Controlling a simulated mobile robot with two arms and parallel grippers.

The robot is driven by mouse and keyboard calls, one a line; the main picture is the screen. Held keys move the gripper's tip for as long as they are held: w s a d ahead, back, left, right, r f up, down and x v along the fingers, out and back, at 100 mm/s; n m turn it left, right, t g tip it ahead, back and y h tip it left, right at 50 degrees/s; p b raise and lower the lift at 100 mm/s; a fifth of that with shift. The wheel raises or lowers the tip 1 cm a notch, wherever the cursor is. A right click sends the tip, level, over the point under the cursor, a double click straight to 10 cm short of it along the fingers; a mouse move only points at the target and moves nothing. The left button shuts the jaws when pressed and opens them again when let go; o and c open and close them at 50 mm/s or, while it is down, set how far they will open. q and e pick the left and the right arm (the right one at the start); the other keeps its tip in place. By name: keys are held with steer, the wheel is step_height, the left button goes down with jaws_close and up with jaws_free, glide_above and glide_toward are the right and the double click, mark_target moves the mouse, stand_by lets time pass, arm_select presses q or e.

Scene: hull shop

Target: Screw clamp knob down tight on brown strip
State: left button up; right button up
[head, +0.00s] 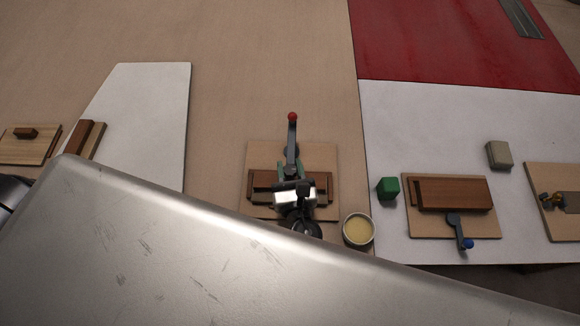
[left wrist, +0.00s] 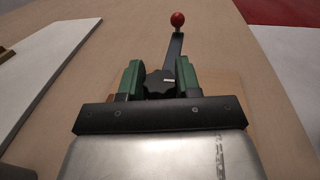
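The black star-shaped clamp knob (left wrist: 160,85) sits between the green fingers of my left gripper (left wrist: 160,72), filling the gap and appearing to touch both. In the head view the left gripper (head: 291,170) is over the clamp, and its body hides the knob there. The clamp's lever (head: 292,139) ends in a red ball (head: 292,117) pointing away; the ball also shows in the left wrist view (left wrist: 177,19). The brown strip (head: 262,180) lies across a pale board (head: 318,153) under the gripper, its middle hidden. The strip's contact with the clamp is hidden. My right gripper is not in view.
A cup of yellowish stuff (head: 358,230) stands close right of the board. Further right are a green block (head: 387,188), a blue-balled clamp board (head: 412,231) and a grey block (head: 499,154). A white panel (head: 150,110) lies left. Bare table lies beyond the clamp.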

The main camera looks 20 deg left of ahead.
arm_select(q)
steer(key=shift+c, duration=1)
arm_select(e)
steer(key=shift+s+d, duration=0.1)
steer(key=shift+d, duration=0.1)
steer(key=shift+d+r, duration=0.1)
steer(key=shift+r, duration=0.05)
arm_select(q)
steer(key=m+t+h+p, duration=0.1)
steer(key=h, duration=0.1)
steer(key=shift+m+h, duration=0.3)
steer(key=shift+m, duration=0.1)
steer(key=shift+m+t+h, duration=0.4)
steer(key=shift+m+h, duration=0.5)
steer(key=shift+h, duration=0.3)
steer(key=m+h, duration=0.1)
steer(key=h, duration=0.1)
steer(key=shift+f+m+h, duration=0.1)
steer(key=shift+m+h, duration=0.2)
steer(key=m+h+b, duration=0.2)
steer(key=h, duration=0.2)
steer(key=shift+f+m+h, duration=0.1)
steer(key=shift+m+h, duration=0.2)
steer(key=shift+m, duration=0.1)
steer(key=shift+m+g+h+b, duration=0.4)
steer(key=shift+m+h+b, duration=0.25)
steer(key=shift+h, duration=0.45)
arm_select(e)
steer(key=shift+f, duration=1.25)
